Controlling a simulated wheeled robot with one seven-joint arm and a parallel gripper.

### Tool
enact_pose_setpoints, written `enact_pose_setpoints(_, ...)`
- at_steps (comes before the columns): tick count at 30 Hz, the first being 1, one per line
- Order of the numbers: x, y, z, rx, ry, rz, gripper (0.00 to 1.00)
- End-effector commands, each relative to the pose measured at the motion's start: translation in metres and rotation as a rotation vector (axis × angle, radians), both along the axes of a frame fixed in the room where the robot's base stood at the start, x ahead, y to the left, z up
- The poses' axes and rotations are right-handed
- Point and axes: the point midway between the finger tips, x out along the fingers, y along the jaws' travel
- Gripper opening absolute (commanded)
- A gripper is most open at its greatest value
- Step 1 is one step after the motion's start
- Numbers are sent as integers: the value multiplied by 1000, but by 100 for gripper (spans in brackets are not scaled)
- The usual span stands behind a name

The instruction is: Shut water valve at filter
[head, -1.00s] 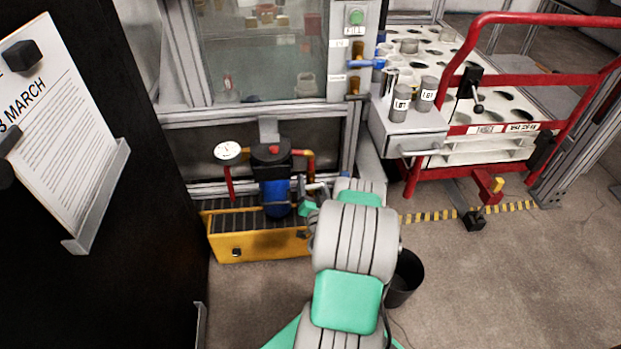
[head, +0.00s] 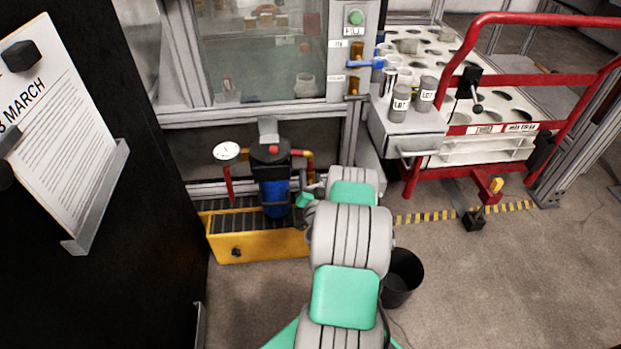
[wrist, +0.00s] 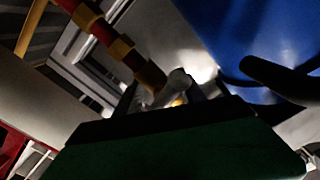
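The filter has a blue bowl (head: 274,198) under a black head (head: 270,152) with a red button on top. A red pipe with brass fittings (head: 309,163) comes down on its right side. This pipe also shows in the wrist view (wrist: 106,35), beside the blue bowl (wrist: 250,30). My gripper (head: 307,194) is low beside the bowl's right side, near the pipe's lower end. In the wrist view, a pale grey rounded piece (wrist: 172,88), possibly the valve lever, shows just beyond my gripper's dark green body. The fingers are dark, and their gap is unclear.
A round gauge (head: 227,152) and a red hanging lever (head: 229,186) are left of the filter. A yellow tray (head: 258,248) lies below. A black bucket (head: 403,278) stands right of my arm. A red-railed cart (head: 480,138) is farther right. A dark panel (head: 150,200) borders the left.

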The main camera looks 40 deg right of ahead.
Motion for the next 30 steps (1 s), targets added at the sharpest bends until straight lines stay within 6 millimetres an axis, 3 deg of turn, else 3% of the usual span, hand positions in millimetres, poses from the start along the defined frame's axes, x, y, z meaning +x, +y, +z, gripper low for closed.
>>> enact_pose_setpoints(12,-1,-1,0,-1,1,-2,6)
enact_pose_setpoints(13,-1,-1,0,-1,1,-2,48)
enact_pose_setpoints(22,-1,-1,0,-1,1,-2,72)
enact_pose_setpoints(30,-1,0,0,-1,0,-1,73)
